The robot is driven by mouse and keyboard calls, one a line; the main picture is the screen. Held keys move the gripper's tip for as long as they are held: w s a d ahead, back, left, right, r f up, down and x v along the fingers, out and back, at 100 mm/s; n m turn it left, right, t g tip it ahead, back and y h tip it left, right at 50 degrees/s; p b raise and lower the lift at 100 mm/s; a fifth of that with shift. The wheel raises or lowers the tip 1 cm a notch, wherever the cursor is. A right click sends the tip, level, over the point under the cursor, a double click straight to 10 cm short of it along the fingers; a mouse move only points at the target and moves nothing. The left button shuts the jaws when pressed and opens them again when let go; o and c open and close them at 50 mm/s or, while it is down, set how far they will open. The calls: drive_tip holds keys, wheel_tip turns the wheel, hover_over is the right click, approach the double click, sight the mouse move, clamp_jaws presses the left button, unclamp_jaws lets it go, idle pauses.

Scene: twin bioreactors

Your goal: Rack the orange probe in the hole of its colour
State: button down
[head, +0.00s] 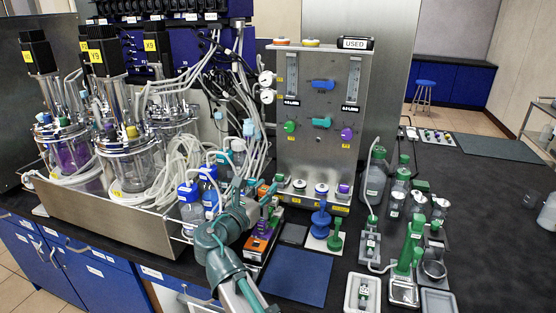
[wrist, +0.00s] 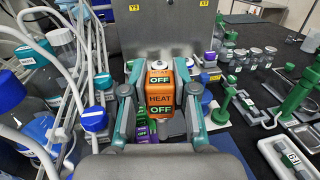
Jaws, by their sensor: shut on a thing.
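My gripper (wrist: 160,98) is shut on an orange block-shaped thing labelled HEAT OFF (wrist: 160,88), which I take for the orange probe. Its two teal and grey fingers press it from both sides. Its lower end is hidden by my gripper. In the head view my gripper (head: 246,200) is over the bench between the blue-capped bottles and the metal panel. A block with orange and purple parts (head: 257,243) lies below it on the bench. Small purple and green parts (wrist: 141,132) show under the held thing in the wrist view. I cannot make out the orange hole.
A metal panel (head: 315,150) with coloured knobs stands behind my gripper. Blue-capped bottles (head: 190,205) and tubing crowd the left. Green and blue stands (head: 320,222) are close on the right. A dark blue mat (head: 297,277) in front is bare.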

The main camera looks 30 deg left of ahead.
wheel_tip(320, 180, down, 9)
drive_tip(key=s+a+n+y+b, duration=0.1)
drive_tip(key=a+n+y, duration=0.1)
drive_tip(key=a+y, duration=0.1)
drive_tip(key=shift+s+g+b, duration=0.15)
drive_tip(key=shift+g+b, duration=0.15)
drive_tip(key=shift+b, duration=0.05)
drive_tip(key=shift+f+b, duration=1)
drive_tip(key=shift+f, duration=1.9)
idle(3.0)
drive_tip(key=shift+f, duration=0.3)
drive_tip(key=shift+f, duration=0.25)
idle(0.5)
